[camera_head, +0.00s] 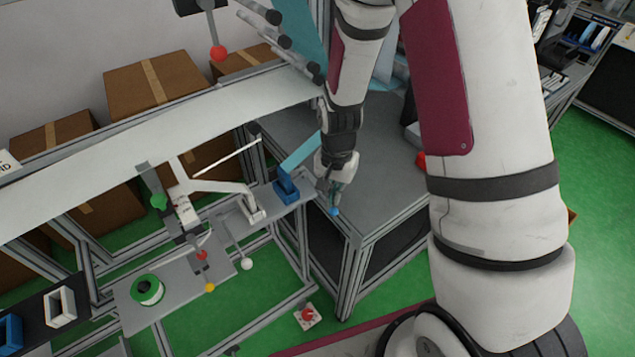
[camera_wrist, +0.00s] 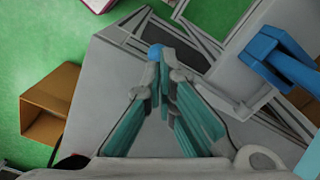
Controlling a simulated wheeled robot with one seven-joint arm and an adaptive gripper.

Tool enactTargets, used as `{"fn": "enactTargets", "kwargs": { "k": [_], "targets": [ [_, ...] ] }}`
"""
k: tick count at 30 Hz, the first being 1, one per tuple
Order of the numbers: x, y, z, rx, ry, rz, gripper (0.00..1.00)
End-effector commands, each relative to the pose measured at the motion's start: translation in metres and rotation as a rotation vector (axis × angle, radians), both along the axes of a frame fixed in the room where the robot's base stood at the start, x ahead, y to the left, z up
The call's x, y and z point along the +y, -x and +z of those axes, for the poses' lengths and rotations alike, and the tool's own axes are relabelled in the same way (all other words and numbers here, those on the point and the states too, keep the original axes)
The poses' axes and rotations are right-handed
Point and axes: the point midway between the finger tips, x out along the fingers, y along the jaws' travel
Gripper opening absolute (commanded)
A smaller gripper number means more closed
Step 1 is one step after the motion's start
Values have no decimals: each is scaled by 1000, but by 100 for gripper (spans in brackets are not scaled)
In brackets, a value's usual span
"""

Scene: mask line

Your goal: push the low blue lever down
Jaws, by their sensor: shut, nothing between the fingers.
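The blue ball (camera_head: 334,211) that looks like the low blue lever's knob is at the front corner of the grey table, right at my fingertips. In the wrist view the blue ball (camera_wrist: 155,51) shows just beyond the fingertips. The rest of that lever is hidden by my gripper. My gripper (camera_head: 333,197) points downward and is shut with nothing between its fingers; it also shows in the wrist view (camera_wrist: 162,70). I cannot tell whether the fingertips touch the ball.
A blue bracket (camera_head: 286,190) stands left of my gripper, with a white bracket (camera_head: 255,205) beside it. Levers with green (camera_head: 159,201), white (camera_head: 246,264) and yellow (camera_head: 209,287) knobs are farther left. The grey table top (camera_head: 385,165) is mostly clear behind my gripper.

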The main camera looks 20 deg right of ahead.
Motion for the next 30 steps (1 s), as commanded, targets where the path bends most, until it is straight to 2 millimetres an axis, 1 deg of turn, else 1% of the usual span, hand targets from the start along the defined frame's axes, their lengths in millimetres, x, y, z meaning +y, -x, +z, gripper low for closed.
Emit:
{"fn": "enactTargets", "kwargs": {
  "k": [1,3,21,25,30],
  "targets": [
    [0,1,7,-3,0,0,0],
    [0,1,14,-2,1,0,0],
    [0,1,67,-3,0,0,0],
    [0,1,74,-1,0,0,0],
    [0,0,75,0,0,0,0]
  ]
}}
